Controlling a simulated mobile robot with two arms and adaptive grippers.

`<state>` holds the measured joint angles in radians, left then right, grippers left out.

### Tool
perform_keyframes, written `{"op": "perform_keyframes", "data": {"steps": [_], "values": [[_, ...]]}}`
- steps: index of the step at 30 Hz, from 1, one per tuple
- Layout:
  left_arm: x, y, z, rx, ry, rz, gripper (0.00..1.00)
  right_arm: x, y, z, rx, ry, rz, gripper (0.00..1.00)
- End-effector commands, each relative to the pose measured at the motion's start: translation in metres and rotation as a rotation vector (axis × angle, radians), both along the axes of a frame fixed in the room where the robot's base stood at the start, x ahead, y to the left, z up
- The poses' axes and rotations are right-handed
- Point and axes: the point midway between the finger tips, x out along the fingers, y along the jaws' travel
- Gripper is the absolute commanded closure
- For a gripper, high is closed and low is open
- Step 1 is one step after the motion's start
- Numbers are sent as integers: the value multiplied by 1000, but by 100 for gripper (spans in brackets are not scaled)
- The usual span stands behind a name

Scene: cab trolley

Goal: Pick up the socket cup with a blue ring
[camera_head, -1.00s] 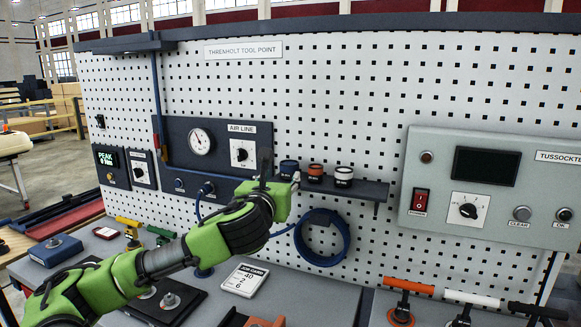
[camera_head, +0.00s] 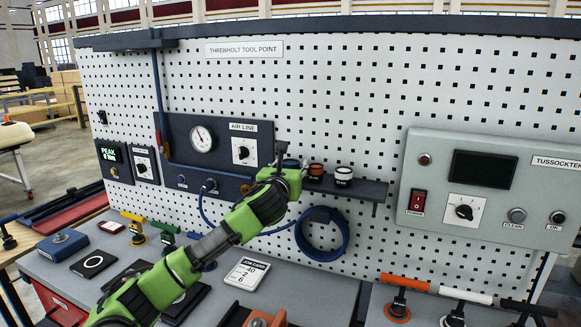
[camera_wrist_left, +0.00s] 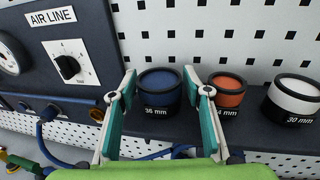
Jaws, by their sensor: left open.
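The blue-ringed socket cup (camera_wrist_left: 160,88), labelled 36 mm, stands upright on the dark shelf in the left wrist view. My left gripper (camera_wrist_left: 160,88) is open, with one finger on each side of this cup; I cannot tell whether they touch it. In the head view the left gripper (camera_head: 281,160) is at the shelf's left end and mostly hides the blue cup. The orange-ringed cup (camera_wrist_left: 227,91) stands just right of the right finger. The white-ringed cup (camera_wrist_left: 292,98), labelled 30 mm, stands farther right. My right gripper is not in view.
The shelf (camera_head: 365,189) is fixed to a white pegboard (camera_head: 350,80). An air line panel (camera_head: 220,130) with gauge and knob is to the left. A coiled blue hose (camera_head: 322,236) hangs below. A control box (camera_head: 490,190) is at right. The bench holds a job card (camera_head: 247,274).

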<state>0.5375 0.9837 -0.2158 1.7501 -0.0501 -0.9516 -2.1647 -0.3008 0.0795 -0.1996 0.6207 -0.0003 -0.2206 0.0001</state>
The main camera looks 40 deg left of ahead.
Motion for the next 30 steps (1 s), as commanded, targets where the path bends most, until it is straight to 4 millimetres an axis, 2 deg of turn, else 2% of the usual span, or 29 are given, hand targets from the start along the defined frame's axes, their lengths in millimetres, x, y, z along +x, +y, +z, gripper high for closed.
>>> {"op": "perform_keyframes", "data": {"steps": [6,7,10,11,23,30], "values": [[1,0,0,1,0,0,55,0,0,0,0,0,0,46],[1,0,0,1,1,0,60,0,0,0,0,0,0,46],[0,0,0,1,1,0,86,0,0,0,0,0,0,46],[0,0,0,1,1,0,90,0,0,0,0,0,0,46],[0,0,3,1,-2,0,90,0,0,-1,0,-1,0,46],[0,1,26,3,-6,1,90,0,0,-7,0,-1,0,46]]}}
